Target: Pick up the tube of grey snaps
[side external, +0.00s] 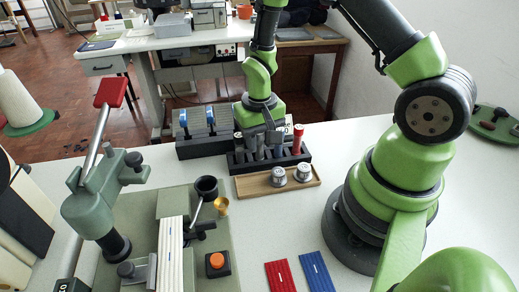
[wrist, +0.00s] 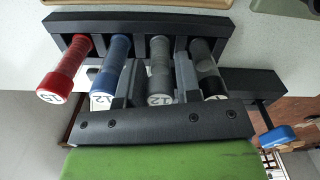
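The tube of grey snaps (wrist: 160,72) stands in a slot of a dark rack (wrist: 140,21) in the wrist view, between a blue tube (wrist: 112,68) and a black tube (wrist: 208,68). My gripper (wrist: 157,84) has one finger on each side of the grey tube. The fingers are apart, with narrow gaps showing beside the tube. In the side view my gripper (side external: 268,140) is low over the rack and hides part of the tubes there. A red tube (wrist: 64,70) stands at the left end of the row in the wrist view.
A wooden tray (side external: 255,185) with two silver spools stands in front of the rack. A dark block with blue-topped levers (side external: 200,145) is behind it. A green press (side external: 100,195) stands at left. Red (side external: 280,275) and blue (side external: 314,270) strips lie on the front table.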

